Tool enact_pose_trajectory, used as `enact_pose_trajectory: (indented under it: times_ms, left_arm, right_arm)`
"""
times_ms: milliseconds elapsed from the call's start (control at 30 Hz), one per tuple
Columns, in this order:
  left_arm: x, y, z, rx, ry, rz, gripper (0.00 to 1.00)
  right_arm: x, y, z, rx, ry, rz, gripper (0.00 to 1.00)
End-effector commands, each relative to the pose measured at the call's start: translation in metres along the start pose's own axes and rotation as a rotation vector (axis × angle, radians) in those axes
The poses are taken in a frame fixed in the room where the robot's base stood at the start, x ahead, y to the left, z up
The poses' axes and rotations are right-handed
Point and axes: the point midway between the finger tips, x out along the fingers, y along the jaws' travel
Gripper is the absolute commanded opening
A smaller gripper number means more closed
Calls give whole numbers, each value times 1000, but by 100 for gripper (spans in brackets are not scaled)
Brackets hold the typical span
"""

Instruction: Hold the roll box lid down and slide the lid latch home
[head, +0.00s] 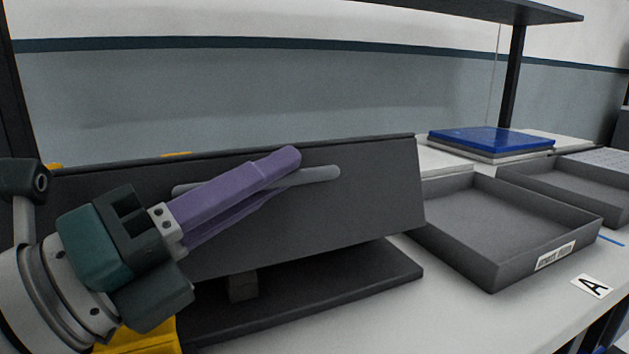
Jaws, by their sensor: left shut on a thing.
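The roll box lid (370,200) looks like a wide dark grey panel tilted above a dark base (370,282), with a gap between them at the front. A light grey bar handle (322,174) runs across the panel's face. My left gripper (282,172) comes in from the left with its purple fingers shut on the bar handle, whose right end sticks out past the fingertips. A small grey block (243,287), perhaps the lid latch, sits under the panel's lower edge. My right gripper is not in view.
A dark open tray (530,256) with a white label stands right of the box. Another tray (570,180) and a blue slab (490,141) lie behind it. An "A" card (592,285) lies on the white table (470,320), which is clear in front. A shelf post (514,75) rises behind.

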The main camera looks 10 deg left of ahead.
Motion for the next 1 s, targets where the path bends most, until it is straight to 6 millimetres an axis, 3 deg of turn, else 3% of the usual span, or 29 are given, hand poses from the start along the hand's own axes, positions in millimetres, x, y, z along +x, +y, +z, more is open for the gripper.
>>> enact_pose_trajectory:
  times_ms: [467,500,567,867,1000]
  left_arm:
    - [-1,0,-3,8,2,-5,0]
    - [-1,0,-3,8,2,-5,19]
    - [-1,0,-3,8,2,-5,26]
    - [-3,1,-3,8,1,-3,27]
    - [-17,3,-3,8,1,0,27]
  right_arm:
    - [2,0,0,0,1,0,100]
    - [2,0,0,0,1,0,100]
    - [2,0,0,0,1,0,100]
    - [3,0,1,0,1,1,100]
    - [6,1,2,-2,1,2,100]
